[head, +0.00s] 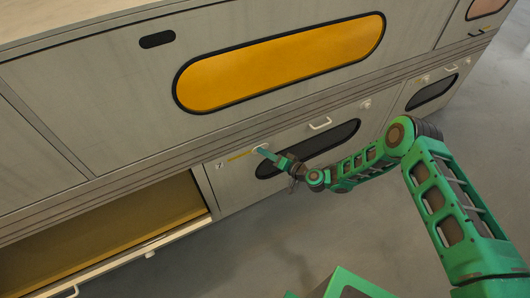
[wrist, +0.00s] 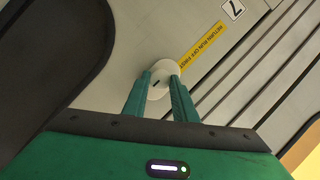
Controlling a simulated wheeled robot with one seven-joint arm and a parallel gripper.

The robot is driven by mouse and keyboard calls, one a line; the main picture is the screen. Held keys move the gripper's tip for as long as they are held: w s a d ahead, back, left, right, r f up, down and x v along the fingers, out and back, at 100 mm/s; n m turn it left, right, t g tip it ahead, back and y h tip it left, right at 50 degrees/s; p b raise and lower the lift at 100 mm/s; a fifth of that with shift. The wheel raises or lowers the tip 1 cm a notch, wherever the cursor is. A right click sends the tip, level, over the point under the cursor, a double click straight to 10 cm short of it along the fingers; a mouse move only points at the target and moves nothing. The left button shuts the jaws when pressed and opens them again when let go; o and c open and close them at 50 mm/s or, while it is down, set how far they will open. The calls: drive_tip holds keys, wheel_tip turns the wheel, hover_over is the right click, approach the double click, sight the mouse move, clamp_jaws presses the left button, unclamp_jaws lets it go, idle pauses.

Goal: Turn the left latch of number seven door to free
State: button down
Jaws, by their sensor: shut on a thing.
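The number seven door (head: 236,183) is a grey panel with a dark oval window, a white handle and a "7" label (head: 220,165); the label also shows in the wrist view (wrist: 233,9). Its left latch (wrist: 160,75) is a round white knob with a short dark mark, beside a yellow strip reading "RETURN RUN OFF FIRST" (wrist: 202,46). My gripper (wrist: 161,88) is shut on this latch, one green finger on each side. In the head view my gripper (head: 264,152) reaches the door's upper left, covering part of the latch. The door looks shut.
Left of the door is an open compartment (head: 110,225) with a yellow inside and its front lowered. A panel with an orange oval window (head: 280,63) is above. Another door with a dark window (head: 432,92) is to the right. The grey floor in front is mostly clear.

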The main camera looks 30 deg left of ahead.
drive_tip(key=shift+w+d, duration=0.15)
drive_tip(key=shift+w, duration=0.3)
drive_tip(key=c, duration=1.4)
unclamp_jaws()
drive_tip(key=shift+c, duration=0.2)
drive_tip(key=shift+s, duration=0.2)
drive_tip(key=v, duration=1)
drive_tip(key=shift+d, duration=0.35)
